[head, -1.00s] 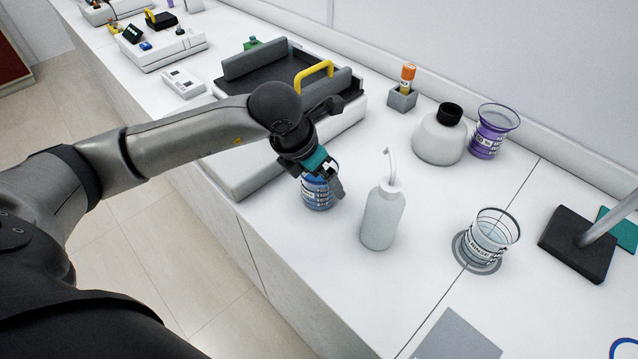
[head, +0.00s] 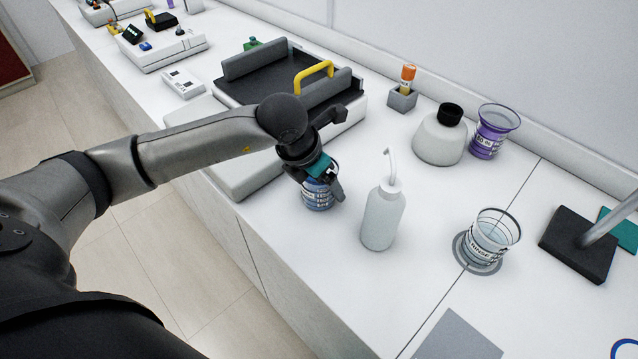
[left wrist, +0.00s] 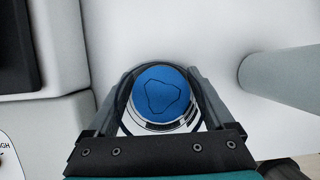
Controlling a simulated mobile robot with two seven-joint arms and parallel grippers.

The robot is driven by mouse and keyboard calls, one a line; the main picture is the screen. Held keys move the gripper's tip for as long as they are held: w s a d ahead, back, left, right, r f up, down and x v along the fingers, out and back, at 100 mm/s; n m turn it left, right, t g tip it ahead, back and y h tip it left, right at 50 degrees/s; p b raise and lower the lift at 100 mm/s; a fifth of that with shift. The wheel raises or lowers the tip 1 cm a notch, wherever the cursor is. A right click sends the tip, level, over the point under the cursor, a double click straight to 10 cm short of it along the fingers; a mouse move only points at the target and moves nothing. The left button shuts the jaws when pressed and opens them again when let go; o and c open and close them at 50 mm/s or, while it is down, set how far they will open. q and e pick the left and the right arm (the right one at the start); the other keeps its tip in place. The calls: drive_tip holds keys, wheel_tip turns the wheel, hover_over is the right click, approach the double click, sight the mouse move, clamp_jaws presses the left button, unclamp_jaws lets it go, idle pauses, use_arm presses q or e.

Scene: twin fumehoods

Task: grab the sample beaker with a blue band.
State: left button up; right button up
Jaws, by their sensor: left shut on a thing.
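The sample beaker with a blue band (head: 318,196) stands on the white bench, left of the wash bottle. In the left wrist view I look down into the beaker (left wrist: 160,95) and see blue contents inside a round rim. My left gripper (head: 325,182) is shut on the beaker, with one finger on each side of it in the left wrist view (left wrist: 160,105). The gripper and wrist hide part of the beaker's top in the head view. My right gripper is not in view.
A white wash bottle (head: 382,217) stands close right of the beaker. A rinse beaker (head: 491,238) sits farther right. A purple-banded beaker (head: 490,135) and a black-capped bottle (head: 440,137) stand behind. A device with a dark tray (head: 290,78) is behind the arm.

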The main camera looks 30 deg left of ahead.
use_arm(q)
drive_tip(key=c, duration=0.3)
drive_tip(key=shift+c, duration=0.4)
drive_tip(key=shift+w+r, duration=0.1)
drive_tip(key=shift+r, duration=0.1)
